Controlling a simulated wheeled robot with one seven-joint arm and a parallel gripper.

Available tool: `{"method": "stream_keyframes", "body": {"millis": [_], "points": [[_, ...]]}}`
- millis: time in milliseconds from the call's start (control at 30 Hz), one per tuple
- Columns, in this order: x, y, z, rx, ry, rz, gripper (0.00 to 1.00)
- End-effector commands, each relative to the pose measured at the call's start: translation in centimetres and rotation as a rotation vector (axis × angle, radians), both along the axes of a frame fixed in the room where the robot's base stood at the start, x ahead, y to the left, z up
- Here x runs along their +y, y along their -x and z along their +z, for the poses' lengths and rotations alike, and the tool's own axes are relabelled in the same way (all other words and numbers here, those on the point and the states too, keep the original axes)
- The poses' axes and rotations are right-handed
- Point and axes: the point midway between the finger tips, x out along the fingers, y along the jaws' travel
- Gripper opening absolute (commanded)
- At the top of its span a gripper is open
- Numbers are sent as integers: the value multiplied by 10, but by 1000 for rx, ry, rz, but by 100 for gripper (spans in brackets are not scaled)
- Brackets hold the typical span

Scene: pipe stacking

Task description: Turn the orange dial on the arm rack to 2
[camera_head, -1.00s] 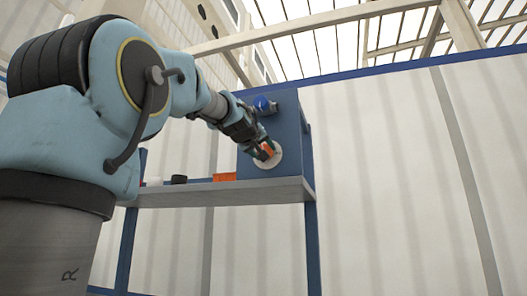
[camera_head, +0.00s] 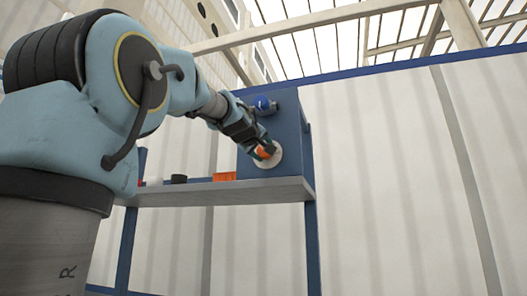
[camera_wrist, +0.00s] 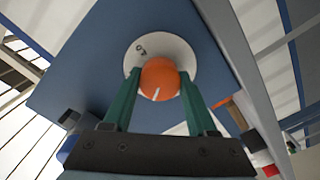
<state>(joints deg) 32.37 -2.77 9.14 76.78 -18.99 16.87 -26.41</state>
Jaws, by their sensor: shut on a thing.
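The orange dial (camera_wrist: 160,78) sits on a round white plate (camera_wrist: 176,47) fixed to the blue panel of the rack (camera_wrist: 100,60). In the wrist view a short white mark shows on the dial's lower face, and a dark figure, too small to read surely, is on the plate's upper left. My gripper (camera_wrist: 157,84) is shut on the dial, with one green finger on each side. In the head view the dial (camera_head: 265,151) and plate (camera_head: 277,158) are partly hidden behind my gripper (camera_head: 262,150).
A blue round part (camera_head: 263,106) sticks out of the panel just above my gripper. A grey shelf (camera_head: 230,191) below holds an orange crate-like object (camera_head: 224,176), a black object (camera_head: 179,179) and a small white object (camera_head: 154,182). Free room lies right of the rack.

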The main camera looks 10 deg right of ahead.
Motion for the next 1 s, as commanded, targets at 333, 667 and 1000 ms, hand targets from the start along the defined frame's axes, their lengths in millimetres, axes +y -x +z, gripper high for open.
{"method": "stream_keyframes", "body": {"millis": [333, 667, 1000], "points": [[0, 0, 0, 0, -1, 0, 87], [2, 4, -1, -1, -1, 1, 88], [31, 56, -3, -4, 1, 1, 88]]}}
